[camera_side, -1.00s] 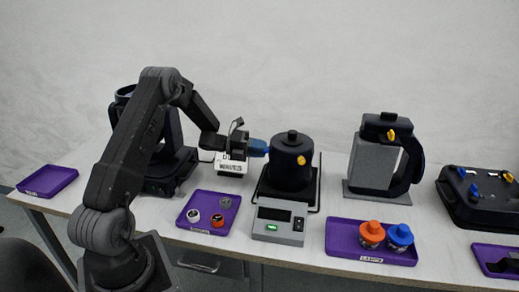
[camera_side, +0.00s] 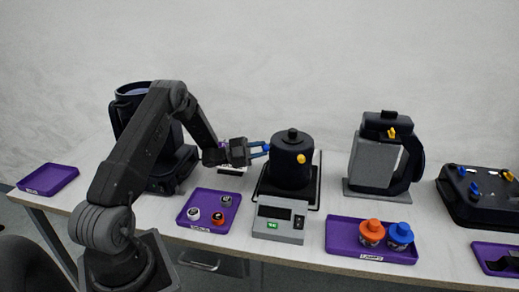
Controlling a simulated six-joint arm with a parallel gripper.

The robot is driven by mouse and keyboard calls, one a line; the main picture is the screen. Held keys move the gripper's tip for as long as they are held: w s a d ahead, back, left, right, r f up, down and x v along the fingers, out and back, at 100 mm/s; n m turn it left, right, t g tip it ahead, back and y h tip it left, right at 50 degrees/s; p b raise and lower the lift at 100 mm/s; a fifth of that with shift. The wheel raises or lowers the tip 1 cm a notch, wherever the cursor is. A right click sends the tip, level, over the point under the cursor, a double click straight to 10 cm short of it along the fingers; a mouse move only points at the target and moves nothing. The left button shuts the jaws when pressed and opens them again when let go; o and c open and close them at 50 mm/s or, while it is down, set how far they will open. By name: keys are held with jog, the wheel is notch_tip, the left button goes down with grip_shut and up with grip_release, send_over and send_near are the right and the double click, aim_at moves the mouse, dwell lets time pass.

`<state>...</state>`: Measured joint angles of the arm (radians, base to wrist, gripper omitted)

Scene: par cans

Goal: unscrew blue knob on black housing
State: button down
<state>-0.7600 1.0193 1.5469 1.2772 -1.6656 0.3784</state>
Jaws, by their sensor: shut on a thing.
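The black housing (camera_side: 291,168) is a round can with a lid knob on top, standing upright at mid-table. A yellow knob (camera_side: 301,158) sticks out of its front right. My gripper (camera_side: 264,149) reaches in from the left at the housing's left side, with blue fingers pointing right. It is shut on the blue knob (camera_side: 267,147), a small blue piece showing at the fingertips against the housing. The fingers hide most of the knob, and I cannot tell how far it is turned or whether it is free of the housing.
A scale (camera_side: 280,222) with a green-lit switch sits in front of the housing. Purple trays stand at left (camera_side: 48,180), front centre (camera_side: 193,222) and front right (camera_side: 341,251). A black-handled jug (camera_side: 374,165) and a black box with knobs (camera_side: 478,207) stand at right.

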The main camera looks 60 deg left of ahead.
jog(key=n+t+y, duration=0.1)
jog(key=n+y, duration=0.1)
jog(key=n, duration=0.4)
jog(key=n+t+y, duration=0.2)
jog(key=n+y, duration=0.1)
jog(key=n, duration=0.3)
jog(key=d+n+t+y, duration=0.1)
jog(key=n+t+y, duration=0.1)
jog(key=n, duration=0.4)
jog(key=shift+f+n+y, duration=0.1)
jog(key=shift+n+y, duration=0.2)
jog(key=shift+y, duration=0.1)
jog(key=shift+n, duration=0.4)
jog(key=c, duration=0.9)
grip_release()
jog(key=shift+c, duration=0.2)
